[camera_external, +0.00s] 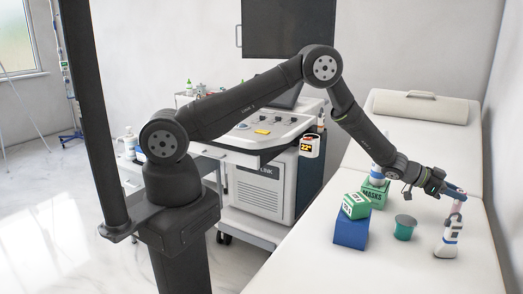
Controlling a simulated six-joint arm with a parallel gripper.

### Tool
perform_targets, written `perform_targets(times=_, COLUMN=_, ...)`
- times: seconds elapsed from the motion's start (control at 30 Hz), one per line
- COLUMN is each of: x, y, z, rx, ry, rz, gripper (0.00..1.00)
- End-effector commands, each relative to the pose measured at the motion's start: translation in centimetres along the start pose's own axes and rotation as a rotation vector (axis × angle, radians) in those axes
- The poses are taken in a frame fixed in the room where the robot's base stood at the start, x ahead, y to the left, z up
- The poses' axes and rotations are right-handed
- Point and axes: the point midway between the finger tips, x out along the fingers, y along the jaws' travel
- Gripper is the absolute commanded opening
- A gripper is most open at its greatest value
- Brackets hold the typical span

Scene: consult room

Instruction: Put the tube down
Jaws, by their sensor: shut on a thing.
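A white tube (450,238) with dark markings is at the right end of my arm, over the white exam bed (290,270). My gripper (456,203) points down and is shut on the upper part of the tube. The tube is roughly upright with a slight tilt, its wide end down. The wide end is at or just above the bed; I cannot tell whether it touches.
A teal cup-like container (404,228) stands just left of the tube. Further left are a blue box (351,234) with a green-and-white box (356,206) on top, and a green MASKS box (374,194). A pillow (420,107) lies at the bed's far end. Bare bed lies in front.

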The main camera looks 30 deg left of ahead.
Motion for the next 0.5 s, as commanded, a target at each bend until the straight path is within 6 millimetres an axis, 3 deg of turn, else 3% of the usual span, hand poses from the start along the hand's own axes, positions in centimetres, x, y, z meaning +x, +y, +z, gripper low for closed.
perform_targets(times=0.13, x=0.3, y=-0.3, z=0.7, rx=0.0, ry=-0.001, rz=0.001, gripper=0.02)
perform_targets(times=0.33, x=1.1, y=-0.2, z=3.5, rx=0.0, ry=-0.002, rz=0.002, gripper=0.02)
perform_targets(times=0.5, x=1.3, y=-0.3, z=3.9, rx=0.001, ry=0.001, rz=0.001, gripper=0.02)
